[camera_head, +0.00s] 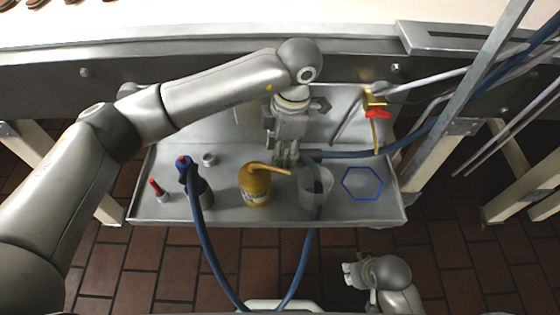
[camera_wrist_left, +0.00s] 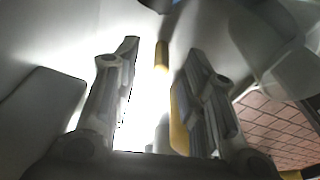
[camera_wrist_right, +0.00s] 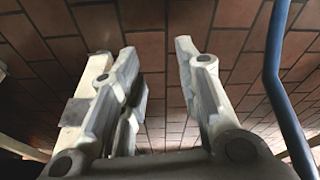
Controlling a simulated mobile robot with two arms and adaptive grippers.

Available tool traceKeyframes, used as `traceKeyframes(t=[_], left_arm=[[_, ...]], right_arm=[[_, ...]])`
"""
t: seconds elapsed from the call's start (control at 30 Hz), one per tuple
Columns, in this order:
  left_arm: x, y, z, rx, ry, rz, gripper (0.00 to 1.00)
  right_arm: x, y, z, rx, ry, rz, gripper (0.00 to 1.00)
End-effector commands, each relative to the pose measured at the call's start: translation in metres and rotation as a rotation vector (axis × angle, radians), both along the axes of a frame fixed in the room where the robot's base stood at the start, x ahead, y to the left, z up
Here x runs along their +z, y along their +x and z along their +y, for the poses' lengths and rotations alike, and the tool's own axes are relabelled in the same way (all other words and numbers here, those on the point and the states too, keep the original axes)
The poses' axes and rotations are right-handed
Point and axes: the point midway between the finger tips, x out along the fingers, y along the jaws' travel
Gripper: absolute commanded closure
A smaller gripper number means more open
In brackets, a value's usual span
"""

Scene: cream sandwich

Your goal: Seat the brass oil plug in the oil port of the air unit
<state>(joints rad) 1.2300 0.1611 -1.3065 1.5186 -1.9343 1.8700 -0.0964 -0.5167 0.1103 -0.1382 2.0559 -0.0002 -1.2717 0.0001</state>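I cannot pick out the brass oil plug in any view. In the head view, a clear bowl (camera_head: 316,187) stands on the tray beside my left gripper, with blue hose near its top. It looks like part of the air unit, but no oil port can be made out. My left gripper (camera_head: 287,160) points down over the tray, between the yellow oil can (camera_head: 255,187) and the bowl. In the left wrist view, the fingers (camera_wrist_left: 155,90) are apart, with a yellow piece (camera_wrist_left: 162,56) beyond the gap. My right gripper (camera_wrist_right: 160,85) is open and empty above the floor.
The metal tray (camera_head: 230,215) also holds a red-capped bottle (camera_head: 158,191), a blue-topped dark item (camera_head: 186,164) with a hose, and a small grey cup (camera_head: 209,159). A blue hexagon outline (camera_head: 362,198) lies at its right. A red valve handle (camera_head: 377,114) stands behind.

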Motion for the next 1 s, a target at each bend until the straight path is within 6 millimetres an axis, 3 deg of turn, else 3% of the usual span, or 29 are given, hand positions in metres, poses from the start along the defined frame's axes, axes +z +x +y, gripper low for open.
traceKeyframes(t=[0.2, 0.43, 0.77, 1.0], left_arm=[[-0.026, -0.002, 0.003, 0.001, -0.001, 0.000, 0.61], [-0.027, -0.002, 0.003, 0.001, -0.001, -0.001, 0.61], [-0.026, -0.002, 0.003, 0.000, -0.001, -0.001, 1.00], [-0.026, -0.002, 0.003, 0.000, -0.001, -0.001, 1.00]], right_arm=[[0.010, 0.001, 0.000, -0.001, 0.001, -0.008, 0.69], [0.013, 0.003, 0.000, -0.002, 0.002, -0.013, 0.69], [0.011, 0.001, 0.000, -0.002, 0.001, -0.008, 0.69], [0.011, 0.001, 0.000, -0.002, 0.001, -0.008, 0.69]])
